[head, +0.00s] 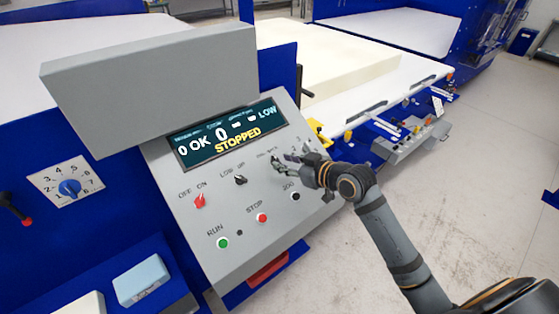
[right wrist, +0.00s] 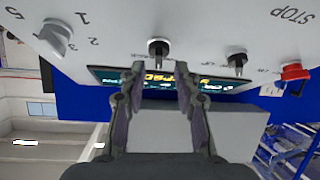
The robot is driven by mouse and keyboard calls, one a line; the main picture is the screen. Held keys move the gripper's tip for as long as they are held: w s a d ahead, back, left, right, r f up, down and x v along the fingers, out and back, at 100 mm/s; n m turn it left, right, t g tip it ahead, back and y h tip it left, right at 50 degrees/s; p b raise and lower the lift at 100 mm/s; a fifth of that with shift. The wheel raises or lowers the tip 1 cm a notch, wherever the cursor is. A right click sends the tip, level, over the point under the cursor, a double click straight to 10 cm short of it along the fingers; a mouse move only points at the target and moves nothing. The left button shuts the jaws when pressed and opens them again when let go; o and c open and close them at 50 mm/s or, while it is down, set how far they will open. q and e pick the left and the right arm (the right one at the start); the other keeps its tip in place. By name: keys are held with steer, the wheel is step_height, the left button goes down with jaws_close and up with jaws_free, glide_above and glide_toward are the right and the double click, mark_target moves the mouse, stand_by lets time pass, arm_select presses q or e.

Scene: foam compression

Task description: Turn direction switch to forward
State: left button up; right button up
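The direction switch (right wrist: 158,48) is a small black knob on the sloped grey control panel (head: 215,255). In the right wrist view it sits just beyond and between my right gripper's fingertips (right wrist: 158,68), with a gap on each side. In the head view my right gripper (head: 283,163) is at the panel's upper right, in front of that switch and largely hiding it. The right gripper is open and empty. I cannot tell whether the fingers touch the switch. Its printed label is too small to read. My left gripper is not in view.
Nearby are a black LOW switch (head: 240,180), a red OFF/ON switch (head: 199,201), a red STOP button (head: 261,218) and a green RUN button (head: 222,243). A grey numbered dial (right wrist: 57,38) is beside the gripper. The display (head: 228,135) reads STOPPED. A grey box (head: 150,85) overhangs the panel.

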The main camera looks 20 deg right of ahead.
mark_target(278, 160)
steer(key=shift+p+x, duration=0.3)
steer(key=shift+x, duration=0.85)
steer(key=shift+w+a+f, duration=0.1)
steer(key=shift+w+f, duration=0.15)
steer(key=shift+w, duration=0.2)
steer(key=shift+s, duration=0.1)
